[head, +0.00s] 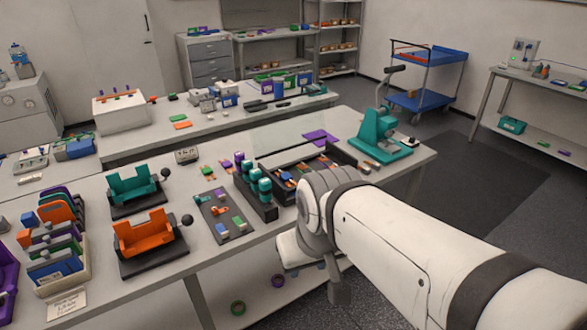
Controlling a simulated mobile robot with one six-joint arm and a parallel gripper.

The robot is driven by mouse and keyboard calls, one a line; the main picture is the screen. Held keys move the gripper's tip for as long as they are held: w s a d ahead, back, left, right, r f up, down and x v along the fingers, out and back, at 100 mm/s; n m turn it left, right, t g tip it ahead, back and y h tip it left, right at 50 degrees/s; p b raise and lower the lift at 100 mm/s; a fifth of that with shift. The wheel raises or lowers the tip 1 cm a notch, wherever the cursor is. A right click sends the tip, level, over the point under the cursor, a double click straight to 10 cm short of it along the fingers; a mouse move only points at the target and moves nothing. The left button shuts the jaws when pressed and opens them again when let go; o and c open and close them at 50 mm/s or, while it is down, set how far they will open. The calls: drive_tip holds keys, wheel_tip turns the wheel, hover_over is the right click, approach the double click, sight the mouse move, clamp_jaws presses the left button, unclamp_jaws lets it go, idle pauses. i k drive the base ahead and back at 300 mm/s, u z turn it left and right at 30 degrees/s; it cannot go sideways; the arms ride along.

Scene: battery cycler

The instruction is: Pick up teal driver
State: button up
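A black rack (262,207) near the middle of the front bench holds several upright drivers. Teal handles (264,186) stand in it, with a purple handle (239,158) at its far end. The handles partly overlap, so I cannot tell every driver apart, and their lower parts are hidden in the rack. My white arm comes in from the lower right, and its grey joint is to the right of the rack, apart from the handles in the picture. I cannot make out my gripper's fingers.
A dark tray (277,174) of small parts lies right of the rack, partly behind my arm. A teal press (380,140) stands at the bench's right end. Left are a grey mat (228,237) with parts and orange (149,237) and teal (134,187) fixtures.

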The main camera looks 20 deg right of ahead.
sight(265, 185)
drive_tip(key=z, duration=0.45)
drive_tip(key=i, duration=1)
drive_tip(key=z, duration=0.05)
